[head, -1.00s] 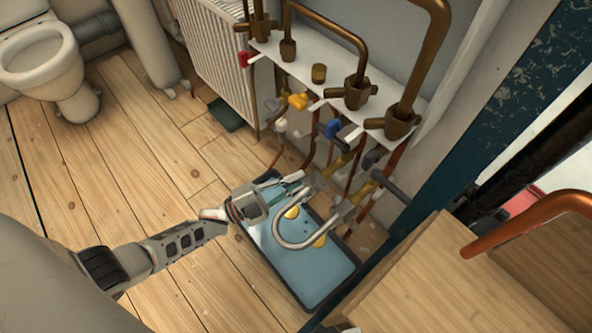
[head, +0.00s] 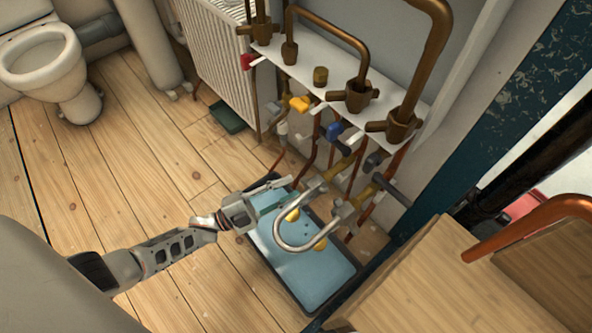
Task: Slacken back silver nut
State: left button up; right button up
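A silver U-shaped pipe (head: 281,236) hangs over the blue tray, its two ends joined to brass-coloured fittings below the white shelf. A silver nut at the back end of the U (head: 316,184) is small in the head view. A similar silver nut (head: 343,211) sits at the front end. My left gripper (head: 283,192) reaches in from the left, just left of the back nut and apart from it. Its fingers look spread, with blue tray visible between them, and it holds nothing. My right gripper does not show.
The blue tray (head: 318,272) lies on the wooden floor with yellow pieces over it. Copper pipes and coloured valves crowd under the white shelf (head: 330,98). A radiator (head: 212,60) stands behind, a wooden cabinet (head: 440,275) front right. The left floor is clear.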

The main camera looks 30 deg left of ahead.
pick_arm(q)
jog(key=v, duration=0.8)
jog(key=shift+s, duration=0.3)
jog(key=shift+a, duration=0.15)
